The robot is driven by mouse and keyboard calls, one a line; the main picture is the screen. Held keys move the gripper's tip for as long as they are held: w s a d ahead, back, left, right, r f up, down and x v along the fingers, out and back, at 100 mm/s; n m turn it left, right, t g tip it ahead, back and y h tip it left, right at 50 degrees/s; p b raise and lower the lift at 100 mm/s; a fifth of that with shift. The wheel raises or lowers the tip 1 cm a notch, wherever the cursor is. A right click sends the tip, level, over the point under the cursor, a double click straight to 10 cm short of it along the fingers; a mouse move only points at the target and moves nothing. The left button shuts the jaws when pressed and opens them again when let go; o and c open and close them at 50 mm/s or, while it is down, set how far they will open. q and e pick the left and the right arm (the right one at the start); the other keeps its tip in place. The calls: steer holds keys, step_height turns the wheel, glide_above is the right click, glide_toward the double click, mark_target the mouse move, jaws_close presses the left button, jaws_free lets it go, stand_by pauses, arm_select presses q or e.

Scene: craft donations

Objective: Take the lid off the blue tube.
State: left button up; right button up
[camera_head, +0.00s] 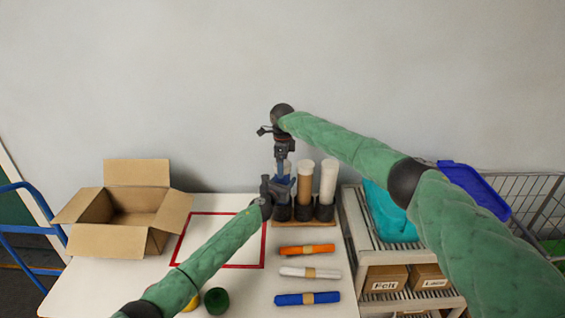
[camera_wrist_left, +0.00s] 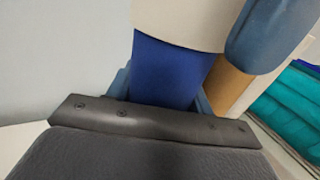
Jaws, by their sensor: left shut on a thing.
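The blue tube (camera_wrist_left: 172,68) stands upright at the left of a rack (camera_head: 325,213) near the wall. In the head view it is mostly hidden behind my grippers. Its cream lid (camera_wrist_left: 180,18) sits on top of it in the left wrist view. My left gripper (camera_head: 280,188) is shut on the tube's blue body below the lid; its fingers also flank the tube in the left wrist view (camera_wrist_left: 163,95). My right gripper (camera_head: 283,160) points down from above at the lid. One of its blue-grey fingers (camera_wrist_left: 270,38) is at the lid's right side; its other finger is hidden.
A tan tube (camera_head: 305,184) and a white tube (camera_head: 328,180) stand close on the right in the rack. Orange (camera_head: 292,250), white (camera_head: 297,271) and blue (camera_head: 292,299) rolls lie in front. An open carton (camera_head: 165,240) and a red-outlined square (camera_head: 264,255) are left.

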steer(key=c, duration=1.2)
steer(key=shift+r, duration=1.2)
steer(key=shift+r, duration=1.95)
arm_select(q)
steer(key=o, duration=1.5)
